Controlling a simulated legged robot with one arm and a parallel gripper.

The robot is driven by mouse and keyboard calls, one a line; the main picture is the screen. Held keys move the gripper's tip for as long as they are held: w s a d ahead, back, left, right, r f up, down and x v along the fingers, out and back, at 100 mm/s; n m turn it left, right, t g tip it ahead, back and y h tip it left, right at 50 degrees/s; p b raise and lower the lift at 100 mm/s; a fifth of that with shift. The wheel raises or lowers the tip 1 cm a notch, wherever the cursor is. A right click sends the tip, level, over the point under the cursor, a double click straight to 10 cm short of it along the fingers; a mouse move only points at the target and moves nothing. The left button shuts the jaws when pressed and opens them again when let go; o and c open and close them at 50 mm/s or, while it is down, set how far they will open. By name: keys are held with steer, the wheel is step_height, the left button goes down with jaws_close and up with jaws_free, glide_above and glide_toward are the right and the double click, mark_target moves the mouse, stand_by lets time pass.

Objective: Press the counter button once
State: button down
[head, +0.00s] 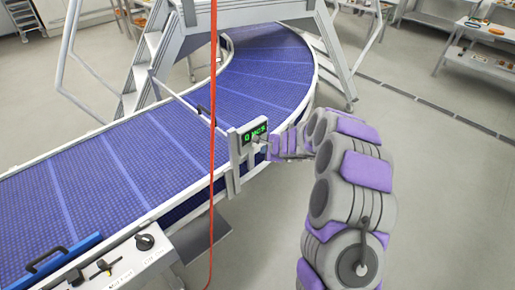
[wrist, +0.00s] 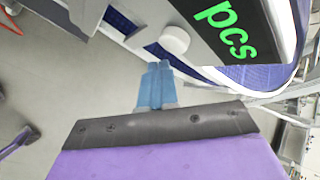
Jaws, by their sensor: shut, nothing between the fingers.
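The counter (head: 254,132) is a small dark display with green digits, seeming to read 0 pcs, on a white post beside the curved conveyor. In the wrist view its display (wrist: 232,28) shows "pcs" large and close. A round white button (wrist: 174,39) sits just beside the display. My gripper (wrist: 157,66) has blue fingers closed together and empty, with their tips just short of the button in the picture; I cannot tell whether they touch it. In the head view my gripper (head: 264,141) is close to the counter, and the button is hard to make out.
A blue conveyor (head: 180,140) curves from lower left to the back. A red cord (head: 212,100) hangs in front of it. A control panel (head: 118,262) with knobs stands at lower left. White stairs (head: 150,60) stand behind. The floor at right is clear.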

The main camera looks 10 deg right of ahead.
steer(key=s+d+b, duration=0.1)
steer(key=s, duration=0.1)
steer(key=s+d+b, duration=0.1)
steer(key=s+d, duration=0.1)
steer(key=shift+b, duration=0.4)
stand_by(0.9)
